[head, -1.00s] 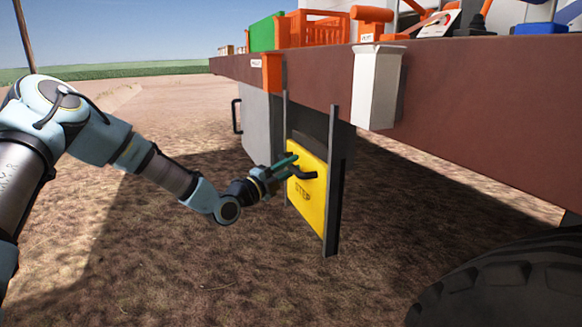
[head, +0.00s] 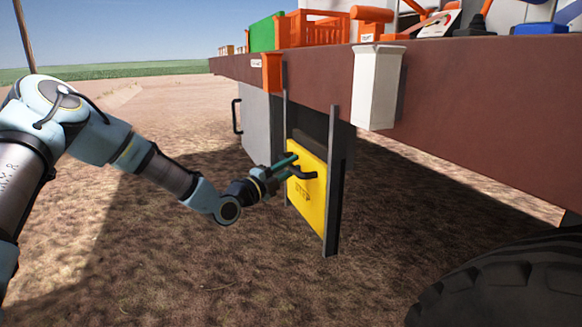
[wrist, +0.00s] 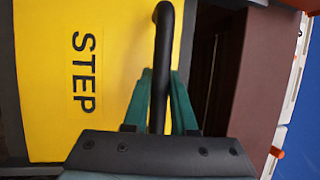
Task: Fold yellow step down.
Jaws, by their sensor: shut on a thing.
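The yellow step (head: 310,195) is a flat panel marked STEP, standing nearly upright between two dark grey rails below the brown beam. It also shows in the wrist view (wrist: 50,80), with its lettering turned sideways. A black bar handle (wrist: 163,50) sticks out near the panel's upper edge. My gripper (head: 290,165) is at that handle. In the wrist view its green fingers (wrist: 160,95) are shut on the handle, one on each side. The handle's lower end is partly hidden behind the fingers.
A white bin (head: 376,90) and an orange holder (head: 272,73) hang on the brown beam (head: 470,110) above. A large black tyre (head: 510,285) stands at the lower right. A grey box (head: 260,125) with a black handle is behind the step. Bare ground lies open in front.

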